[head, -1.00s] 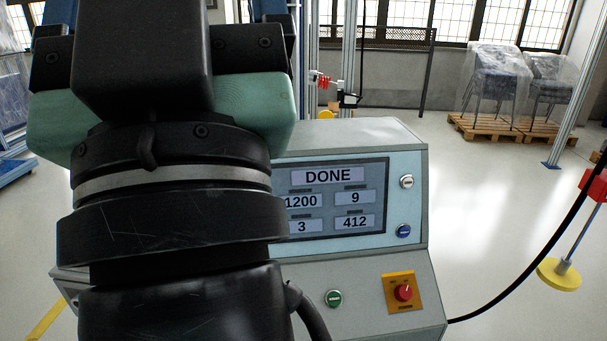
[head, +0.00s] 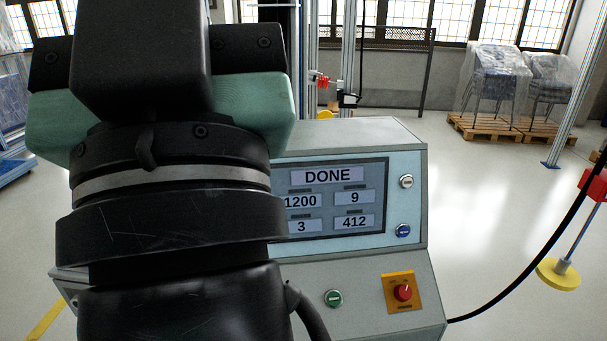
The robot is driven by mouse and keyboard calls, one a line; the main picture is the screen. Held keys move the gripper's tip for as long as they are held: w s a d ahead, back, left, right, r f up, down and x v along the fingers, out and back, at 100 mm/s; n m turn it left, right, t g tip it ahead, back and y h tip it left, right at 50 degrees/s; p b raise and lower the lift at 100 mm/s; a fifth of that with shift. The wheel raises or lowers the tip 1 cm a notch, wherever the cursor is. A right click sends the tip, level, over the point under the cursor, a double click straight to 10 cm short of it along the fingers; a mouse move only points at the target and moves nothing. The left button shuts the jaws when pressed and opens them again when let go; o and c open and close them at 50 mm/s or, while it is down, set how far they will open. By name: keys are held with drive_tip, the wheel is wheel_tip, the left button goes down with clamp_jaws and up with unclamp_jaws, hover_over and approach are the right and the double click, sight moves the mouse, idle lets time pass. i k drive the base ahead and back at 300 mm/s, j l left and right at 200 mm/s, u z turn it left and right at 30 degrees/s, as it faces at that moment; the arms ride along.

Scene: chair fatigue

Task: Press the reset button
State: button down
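A control console (head: 375,135) stands ahead, its screen (head: 335,197) reading DONE, 1200, 9, 3 and 412. Right of the screen are a white button (head: 407,181) and, below it, a blue button (head: 403,230). On the lower panel are a green button (head: 333,298) and a red knob (head: 403,292) on an orange plate. The button labels are too small to read, so I cannot tell which is reset. My gripper (head: 140,55) is seen from behind at upper left, above and left of the buttons, apart from them. Its fingertips are hidden behind its body.
My arm covers the console's left part. A black cable (head: 520,283) runs from the console's right side. A red and yellow fixture (head: 560,272) stands at the right edge. Wrapped chairs (head: 490,75) rest on pallets at the back. The floor right of the console is mostly clear.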

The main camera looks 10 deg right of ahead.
sight(403, 233)
drive_tip(key=i+l+z, duration=0.15)
drive_tip(key=l, duration=0.25)
drive_tip(key=i+l+z, duration=0.15)
drive_tip(key=l, duration=0.25)
drive_tip(key=i+l+z, duration=0.15)
drive_tip(key=l, duration=0.25)
drive_tip(key=i+l+z, duration=0.15)
drive_tip(key=i+l, duration=0.1)
drive_tip(key=l, duration=0.1)
